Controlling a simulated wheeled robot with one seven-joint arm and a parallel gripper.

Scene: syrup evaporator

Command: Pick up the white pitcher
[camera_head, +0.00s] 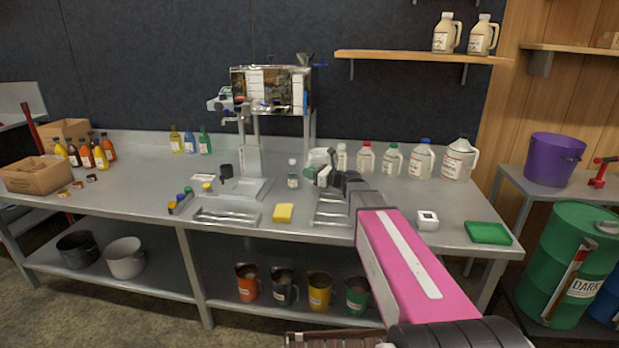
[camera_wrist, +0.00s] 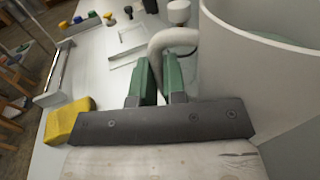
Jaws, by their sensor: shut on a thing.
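The white pitcher (camera_head: 319,156) is at the middle of the bench, mostly hidden behind my gripper (camera_head: 311,173) in the head view. In the wrist view the pitcher (camera_wrist: 275,70) fills the right side, and its curved handle (camera_wrist: 176,38) reaches left. The green fingers of my gripper (camera_wrist: 160,75) are shut on this handle, one on each side. The pitcher looks upright. I cannot tell whether its base touches the bench.
A small bottle (camera_head: 292,174) stands just left of the pitcher, and several white jugs (camera_head: 392,161) stand to the right. A yellow sponge (camera_head: 283,213) and metal trays (camera_head: 228,217) lie in front. The filling machine (camera_head: 270,92) rises behind left.

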